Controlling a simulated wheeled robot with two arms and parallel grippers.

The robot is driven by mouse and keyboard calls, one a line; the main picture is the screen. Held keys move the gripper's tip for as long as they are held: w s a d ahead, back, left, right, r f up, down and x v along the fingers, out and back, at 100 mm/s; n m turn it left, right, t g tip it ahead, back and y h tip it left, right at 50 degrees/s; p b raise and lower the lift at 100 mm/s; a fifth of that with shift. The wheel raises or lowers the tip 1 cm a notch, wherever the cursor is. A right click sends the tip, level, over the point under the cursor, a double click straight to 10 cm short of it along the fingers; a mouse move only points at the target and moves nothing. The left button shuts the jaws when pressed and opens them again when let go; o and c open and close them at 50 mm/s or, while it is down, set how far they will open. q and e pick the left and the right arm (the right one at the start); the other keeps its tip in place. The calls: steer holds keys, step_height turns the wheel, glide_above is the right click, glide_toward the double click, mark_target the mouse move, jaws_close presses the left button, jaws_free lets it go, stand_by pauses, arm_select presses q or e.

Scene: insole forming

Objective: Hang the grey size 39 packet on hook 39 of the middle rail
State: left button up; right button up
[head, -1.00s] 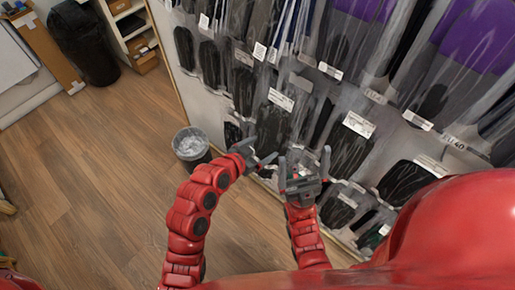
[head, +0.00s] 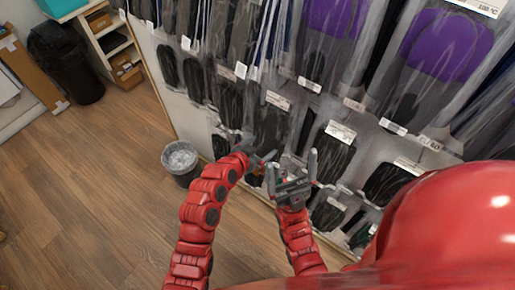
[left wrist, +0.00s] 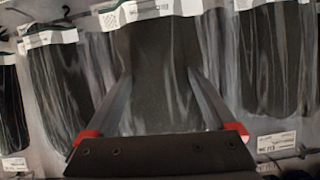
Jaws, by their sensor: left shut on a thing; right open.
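My left gripper (head: 262,160) is at the lower part of the packet wall. The left wrist view shows its fingers (left wrist: 160,80) shut on a clear packet with a dark grey insole (left wrist: 158,95) and a white printed header (left wrist: 150,12). The header print is too blurred to read a size. In the head view I cannot clearly separate this packet from those hanging behind it. My right gripper (head: 292,172) is open and appears empty, just right of the left one. Hook 39 cannot be made out; one rail label (head: 430,142) seems to read 40.
Packets with purple and grey insoles (head: 440,45) hang at upper right. Dark packets (head: 383,185) hang lower, close beside my grippers. A wire bin (head: 181,160) stands on the wooden floor (head: 90,200) at left. A black bin (head: 65,62) and shelves (head: 110,40) stand farther back.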

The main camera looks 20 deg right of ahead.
arm_select(q)
steer(key=shift+b+x, duration=0.8)
steer(key=shift+b, duration=0.05)
steer(key=shift+d+b, duration=0.1)
steer(key=shift+b, duration=0.35)
steer(key=o, duration=1.1)
